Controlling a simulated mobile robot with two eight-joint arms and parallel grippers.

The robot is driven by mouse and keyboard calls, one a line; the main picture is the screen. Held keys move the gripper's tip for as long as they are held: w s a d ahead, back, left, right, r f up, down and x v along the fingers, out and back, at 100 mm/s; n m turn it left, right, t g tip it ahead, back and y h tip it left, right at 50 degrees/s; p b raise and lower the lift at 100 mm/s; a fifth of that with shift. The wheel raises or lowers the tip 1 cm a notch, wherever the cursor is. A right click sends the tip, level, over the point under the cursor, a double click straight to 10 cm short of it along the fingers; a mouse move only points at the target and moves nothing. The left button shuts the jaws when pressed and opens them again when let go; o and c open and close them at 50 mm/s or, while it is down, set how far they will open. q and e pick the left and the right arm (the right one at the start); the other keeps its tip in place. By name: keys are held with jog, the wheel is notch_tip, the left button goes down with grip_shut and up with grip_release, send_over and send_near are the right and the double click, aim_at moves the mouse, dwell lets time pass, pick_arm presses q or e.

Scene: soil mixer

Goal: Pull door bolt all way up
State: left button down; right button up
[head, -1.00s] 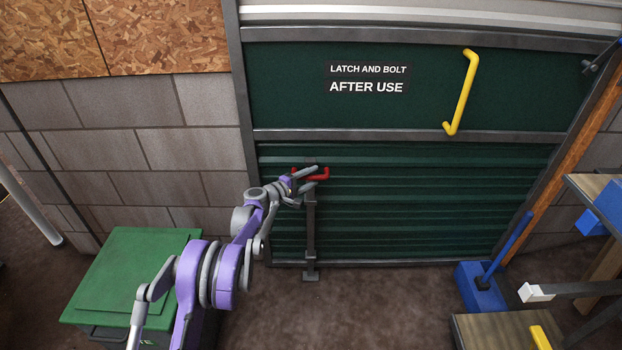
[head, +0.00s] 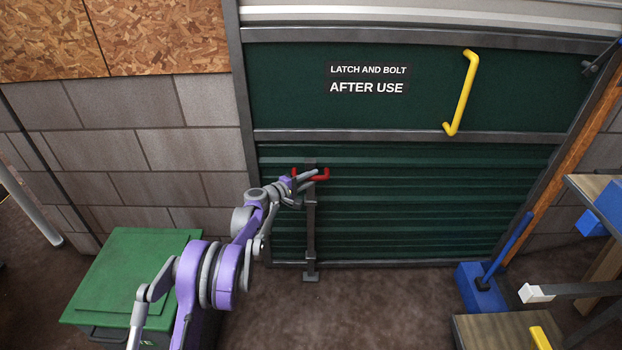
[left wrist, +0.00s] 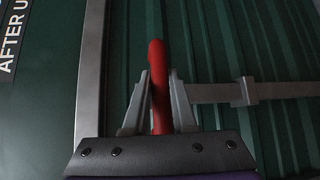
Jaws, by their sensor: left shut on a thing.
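The door bolt is a grey vertical bar (head: 310,225) on the lower part of the green door (head: 420,205), with a red handle (head: 322,174) at its top. In the left wrist view the red handle (left wrist: 156,75) stands between the two fingers, and the grey bar (left wrist: 210,92) runs off to the right through a bracket. My left gripper (head: 305,178) is shut on the red handle, its fingers on either side of it. Part of the handle is hidden behind the gripper. The bar's foot is near the floor. My right gripper is not in view.
A yellow door handle (head: 462,92) is on the upper panel, right of a sign (head: 367,79) reading "LATCH AND BOLT AFTER USE". A green bin (head: 135,270) stands at the lower left. A blue object (head: 483,288) and wooden benches are at the right.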

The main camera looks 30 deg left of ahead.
aim_at(311, 162)
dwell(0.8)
pick_arm(q)
notch_tip(311, 162, up, 7)
jog(key=p, duration=0.4)
jog(key=shift+f, duration=0.1)
jog(key=shift+a+f, duration=0.1)
jog(key=shift+a, duration=0.05)
jog(key=c, duration=0.8)
grip_release()
jog(key=shift+o, duration=0.3)
jog(key=p+v, duration=0.1)
jog(key=v, duration=0.9)
jog(key=shift+s, duration=0.4)
